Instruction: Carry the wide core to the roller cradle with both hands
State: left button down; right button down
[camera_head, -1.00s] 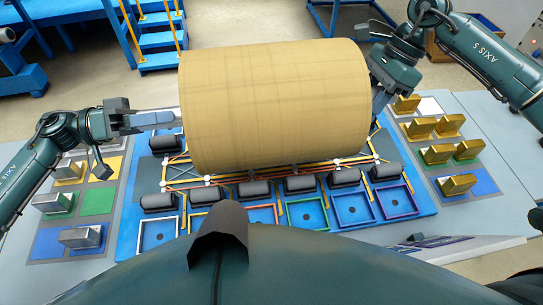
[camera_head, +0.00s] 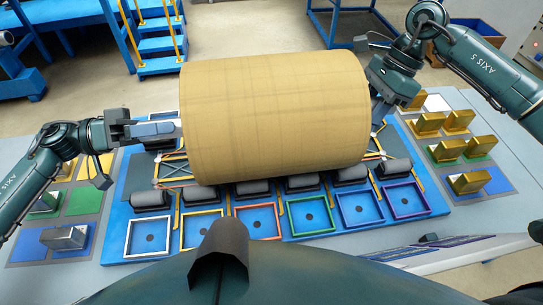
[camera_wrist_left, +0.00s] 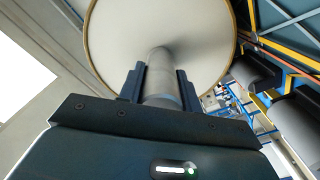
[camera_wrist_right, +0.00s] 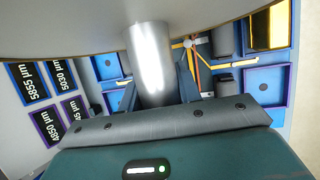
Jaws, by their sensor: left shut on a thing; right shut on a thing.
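The wide core (camera_head: 275,115) is a large tan cylinder lying sideways in the head view. It hangs between my two grippers and covers the back of the roller cradle. My left gripper (camera_head: 160,130) is shut on the grey shaft at the core's left end; the shaft (camera_wrist_left: 160,75) shows between the fingers in the left wrist view. My right gripper (camera_head: 383,105) is at the core's right end, and the right wrist view shows it shut on a metal shaft (camera_wrist_right: 150,65). The cradle's black rollers (camera_head: 253,188) show below the core. I cannot tell the gap between core and rollers.
Coloured square frames (camera_head: 310,214) line the blue base's front edge. Silver blocks (camera_head: 64,238) stand on coloured pads at the left, gold blocks (camera_head: 468,183) at the right. Blue steps (camera_head: 160,40) with yellow rails stand on the floor behind.

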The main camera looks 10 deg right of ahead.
pick_arm(q)
jog(key=shift+f, duration=0.25)
pick_arm(e)
jog(key=shift+f, duration=0.3)
pick_arm(q)
jog(key=c, duration=1)
grip_release()
pick_arm(e)
jog(key=c, duration=1)
grip_release()
jog(key=shift+r, duration=0.1)
pick_arm(q)
jog(key=shift+o, duration=0.2)
pick_arm(e)
jog(key=shift+o, duration=0.2)
jog(key=shift+r, duration=0.1)
pick_arm(q)
jog(key=a, duration=1.2)
pick_arm(e)
jog(key=v, duration=1.2)
pick_arm(q)
jog(key=shift+s+a, duration=0.1)
jog(key=shift+a, duration=0.05)
pick_arm(e)
jog(key=shift+f+b, duration=1.05)
jog(key=shift+f, duration=0.05)
pick_arm(q)
jog(key=a, duration=0.7)
jog(key=shift+a, duration=0.4)
jog(key=shift+r, duration=0.1)
